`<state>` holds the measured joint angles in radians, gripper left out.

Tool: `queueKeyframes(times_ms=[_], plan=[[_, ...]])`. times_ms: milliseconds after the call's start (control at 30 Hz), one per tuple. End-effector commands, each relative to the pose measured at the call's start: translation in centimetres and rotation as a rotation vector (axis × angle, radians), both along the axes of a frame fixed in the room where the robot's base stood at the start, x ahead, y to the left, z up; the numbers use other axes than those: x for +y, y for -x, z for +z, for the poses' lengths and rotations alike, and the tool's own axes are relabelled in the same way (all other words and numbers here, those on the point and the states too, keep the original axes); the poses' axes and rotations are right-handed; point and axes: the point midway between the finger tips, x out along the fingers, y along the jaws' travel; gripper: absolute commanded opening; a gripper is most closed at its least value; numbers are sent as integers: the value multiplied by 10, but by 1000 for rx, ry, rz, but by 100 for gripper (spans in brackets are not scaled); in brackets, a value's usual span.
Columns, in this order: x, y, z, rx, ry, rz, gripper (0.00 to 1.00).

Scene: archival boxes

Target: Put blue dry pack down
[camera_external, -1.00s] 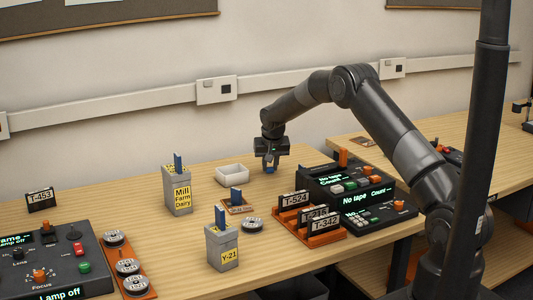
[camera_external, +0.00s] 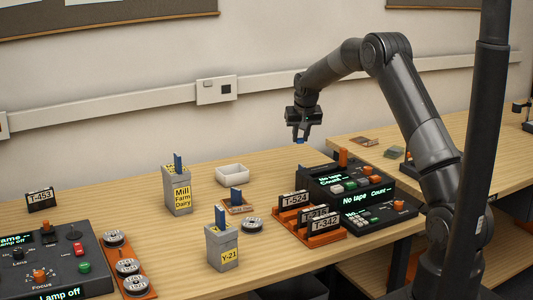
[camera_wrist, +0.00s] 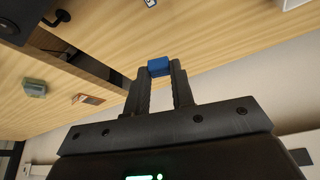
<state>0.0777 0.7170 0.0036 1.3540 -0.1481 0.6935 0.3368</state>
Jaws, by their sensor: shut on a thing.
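The blue dry pack (camera_wrist: 159,67) is a small blue block between my fingertips. In the external view it is a small blue spot (camera_external: 300,140) at the lower end of my gripper (camera_external: 301,134). My gripper, also at the top of the wrist view (camera_wrist: 160,72), is shut on it. It holds the pack in the air, above the back of the wooden table and clear of every surface. Other blue pieces stand in the grey box marked Mill Farm Dairy (camera_external: 178,193), in the grey box marked Y-21 (camera_external: 222,247) and on a small tray (camera_external: 236,209).
A white open tray (camera_external: 233,175) sits at the table's back. A black console (camera_external: 350,192) and an orange rack of labelled tapes (camera_external: 306,224) stand at the right. The second table (camera_external: 436,182) beyond a gap carries a greenish block (camera_external: 394,153) and a flat orange-brown piece (camera_external: 364,142).

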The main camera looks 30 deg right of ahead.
Motion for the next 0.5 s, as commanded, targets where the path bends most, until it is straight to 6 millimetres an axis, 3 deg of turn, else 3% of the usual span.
queueKeyframes(times_ms=[300,500], plan=[[136,-21,2,0,0,204,0],[197,-23,2,-1,0,293,0]])
